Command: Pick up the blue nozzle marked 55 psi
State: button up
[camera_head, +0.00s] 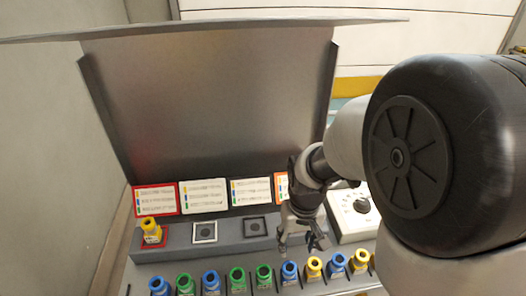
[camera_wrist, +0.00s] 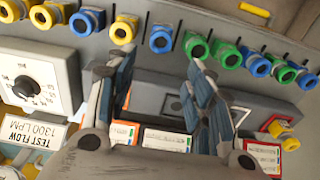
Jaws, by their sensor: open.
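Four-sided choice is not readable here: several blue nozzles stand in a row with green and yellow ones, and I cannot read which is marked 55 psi. In the head view, blue nozzles stand at the far left (camera_head: 158,286), left of the middle (camera_head: 211,281), below my gripper (camera_head: 289,270) and farther right (camera_head: 336,262). My gripper (camera_head: 300,243) is open and empty, above and behind the row. In the wrist view, my open fingers (camera_wrist: 160,62) point toward the row, with one blue nozzle (camera_wrist: 160,39) just beyond the gap between them.
A yellow nozzle (camera_head: 151,231) stands on a red-framed pad at the left of the grey raised block (camera_head: 230,235). Other framed pads there look empty. Label cards (camera_head: 203,195) stand behind. A dial box (camera_head: 355,208) is at right, and a tall metal panel (camera_head: 215,110) rises behind.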

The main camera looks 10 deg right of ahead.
aim_at(291, 269)
jog(key=shift+g, duration=0.3)
jog(key=f+b, duration=0.1)
jog(key=f, duration=0.4)
jog(key=f+b, duration=0.2)
jog(key=f, duration=0.3)
jog(key=f+b, duration=0.1)
jog(key=f, duration=0.4)
jog(key=shift+w+f, duration=0.35)
jog(key=shift+a+f+b, duration=0.15)
jog(key=shift+f+b, duration=1.35)
jog(key=shift+f, duration=1.25)
jog(key=shift+r, duration=0.1)
jog(key=c, duration=1)
